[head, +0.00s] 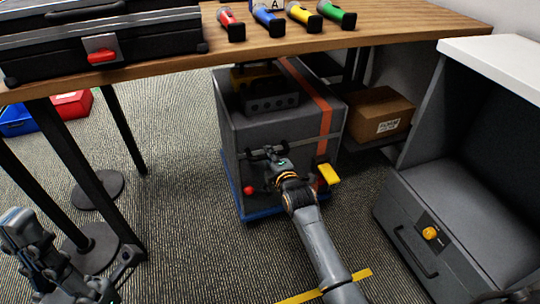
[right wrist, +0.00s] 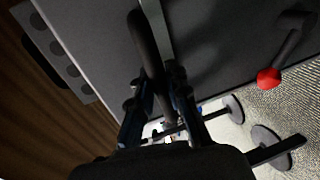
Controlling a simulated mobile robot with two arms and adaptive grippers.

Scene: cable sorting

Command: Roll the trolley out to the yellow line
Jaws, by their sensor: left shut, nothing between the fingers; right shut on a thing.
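The trolley (head: 238,130) is a grey box on a blue base, standing under the wooden table. A dark handle bar (head: 255,154) crosses its front; it also shows in the right wrist view (right wrist: 146,45). My right gripper (head: 269,153) is shut on this handle, its fingers on either side of the bar in the right wrist view (right wrist: 153,98). The yellow line (head: 325,287) lies on the carpet at the bottom, apart from the trolley and partly covered by my right arm. My left gripper (head: 122,266) is shut and empty at the lower left, away from the trolley.
A red knob (head: 248,190) and a yellow pedal (head: 328,173) are low on the trolley's front. Table legs (head: 85,175) stand left, a grey drawer cabinet (head: 425,235) right. A cardboard box (head: 378,113) sits behind. Carpet between trolley and line is clear except for my arm above it.

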